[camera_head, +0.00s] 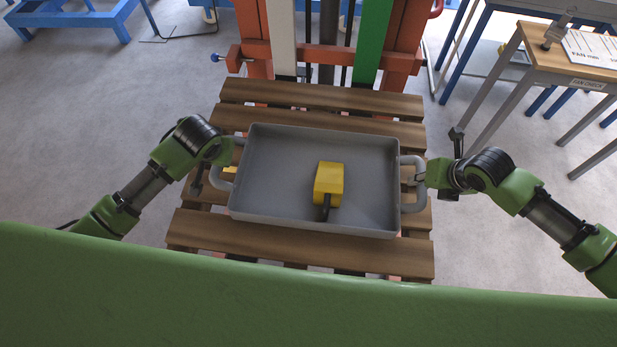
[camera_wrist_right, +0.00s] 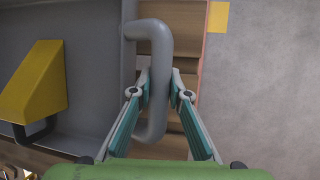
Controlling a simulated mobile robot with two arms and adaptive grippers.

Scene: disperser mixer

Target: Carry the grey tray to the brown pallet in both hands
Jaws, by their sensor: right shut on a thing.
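The grey tray (camera_head: 280,165) is over the brown pallet (camera_head: 300,255), looking level in the head view; whether it touches the slats I cannot tell. My right gripper (camera_head: 415,178) is at the tray's right handle (camera_head: 418,203). In the right wrist view its fingers (camera_wrist_right: 160,82) are shut on that handle (camera_wrist_right: 158,118), one on each side. My left gripper (camera_head: 224,165) is at the tray's left handle (camera_head: 219,184); its fingers are partly hidden, so its grip is unclear. A yellow block-like thing (camera_head: 328,178) with a dark handle lies in the tray.
Behind the pallet stands an orange frame (camera_head: 250,50) with white and green uprights. A wooden-topped table (camera_head: 565,65) with a sign is at the far right. A blue stand (camera_head: 75,18) is at the back left. The grey floor is clear left of the pallet.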

